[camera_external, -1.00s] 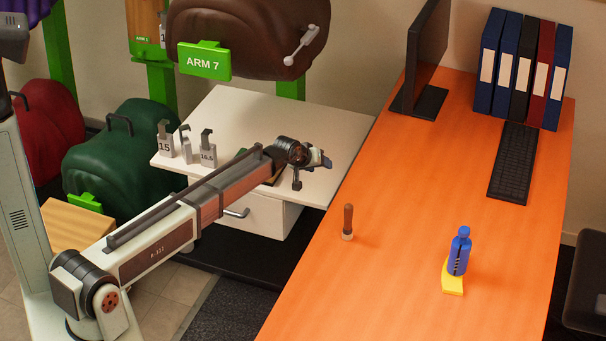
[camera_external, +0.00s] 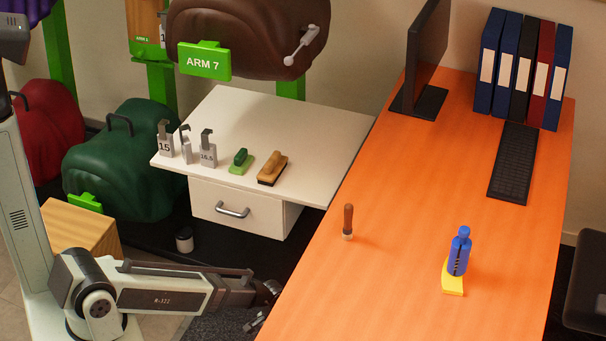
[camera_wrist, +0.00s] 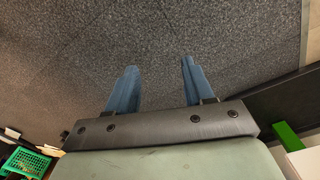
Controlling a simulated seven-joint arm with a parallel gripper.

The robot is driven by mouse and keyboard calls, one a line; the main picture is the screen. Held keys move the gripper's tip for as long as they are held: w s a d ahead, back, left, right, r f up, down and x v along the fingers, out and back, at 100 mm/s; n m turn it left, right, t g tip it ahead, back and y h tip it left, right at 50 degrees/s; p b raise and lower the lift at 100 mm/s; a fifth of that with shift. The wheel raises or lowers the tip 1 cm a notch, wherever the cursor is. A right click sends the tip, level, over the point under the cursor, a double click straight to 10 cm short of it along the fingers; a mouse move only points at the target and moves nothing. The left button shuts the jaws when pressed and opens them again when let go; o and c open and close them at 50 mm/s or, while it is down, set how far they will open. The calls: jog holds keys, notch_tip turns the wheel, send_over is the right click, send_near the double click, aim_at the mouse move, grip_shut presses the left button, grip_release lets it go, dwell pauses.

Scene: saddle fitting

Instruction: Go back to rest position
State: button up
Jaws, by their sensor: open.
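My gripper (camera_external: 262,308) is low beside the left edge of the orange desk (camera_external: 400,240), over the dark floor mat, partly cut off by the desk edge and small in the external view. In the wrist view its two blue fingers (camera_wrist: 158,85) are apart with nothing between them, above the grey speckled mat (camera_wrist: 210,35). My arm lies low across the bottom left of the external view.
A white drawer cabinet (camera_external: 290,120) carries metal gauges (camera_external: 208,150), a green-handled brush (camera_external: 241,162) and a wooden brush (camera_external: 272,169). A wooden box (camera_external: 80,228) stands left.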

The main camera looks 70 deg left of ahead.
jog(key=s+d+f+m+g, duration=0.1)
jog(key=s+d, duration=0.4)
jog(key=s, duration=0.9)
jog(key=s+d+f+m+g, duration=0.1)
jog(key=s+d+m+g, duration=0.2)
jog(key=s, duration=1.1)
jog(key=d+g, duration=0.2)
jog(key=shift+s+d+f+m+g, duration=0.3)
jog(key=shift+s, duration=0.1)
